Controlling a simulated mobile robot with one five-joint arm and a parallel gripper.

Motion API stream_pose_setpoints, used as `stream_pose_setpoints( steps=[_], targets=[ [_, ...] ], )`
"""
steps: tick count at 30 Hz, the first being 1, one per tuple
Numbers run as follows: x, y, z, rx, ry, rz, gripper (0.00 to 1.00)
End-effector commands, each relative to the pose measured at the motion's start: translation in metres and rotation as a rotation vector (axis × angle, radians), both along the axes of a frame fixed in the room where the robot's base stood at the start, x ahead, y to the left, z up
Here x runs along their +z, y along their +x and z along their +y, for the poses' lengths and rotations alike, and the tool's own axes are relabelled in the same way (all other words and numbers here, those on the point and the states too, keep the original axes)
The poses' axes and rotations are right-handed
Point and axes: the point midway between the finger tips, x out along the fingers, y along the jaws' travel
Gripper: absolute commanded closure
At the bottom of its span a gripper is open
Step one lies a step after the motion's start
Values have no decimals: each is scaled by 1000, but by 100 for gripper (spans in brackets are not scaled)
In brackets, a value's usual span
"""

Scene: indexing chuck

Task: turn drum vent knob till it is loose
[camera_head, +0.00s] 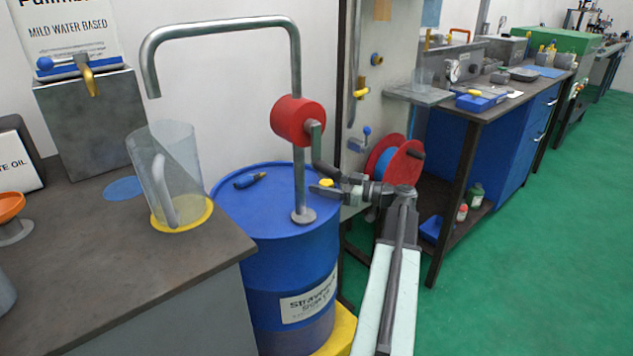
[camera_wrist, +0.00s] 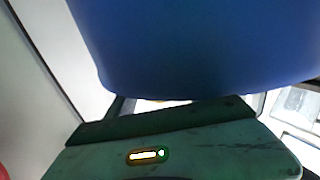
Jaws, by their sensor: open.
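The blue drum (camera_head: 262,225) stands beside the bench, and its blue side also fills the upper part of the wrist view (camera_wrist: 205,45). A small yellow knob (camera_head: 326,182), which looks like the vent knob, is on the right part of the drum top. My gripper (camera_head: 316,178) reaches in from the right with its fingers spread. In the head view one finger appears above the knob and the other below it. I cannot tell whether either finger touches it. The wrist view shows neither the knob nor the fingertips clearly.
A drum pump with a red body (camera_head: 297,121) and a bent grey pipe rises close to my gripper, its crank hanging nearby. A dark-handled tool (camera_head: 250,180) lies on the drum top. A clear jug (camera_head: 167,175) stands on the bench at left. A red reel (camera_head: 402,165) is behind my gripper.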

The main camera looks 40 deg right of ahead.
Motion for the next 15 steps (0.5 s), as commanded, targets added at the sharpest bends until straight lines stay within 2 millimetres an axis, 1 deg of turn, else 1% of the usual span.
stream_pose_setpoints(
  steps=[1,4,12,14,15],
  targets=[
    [0,7,4,4,0,0,39],
    [0,15,8,4,0,0,39],
    [0,18,10,6,0,0,39],
    [0,18,10,6,0,0,56],
    [0,18,10,6,0,0,67]
  ],
)
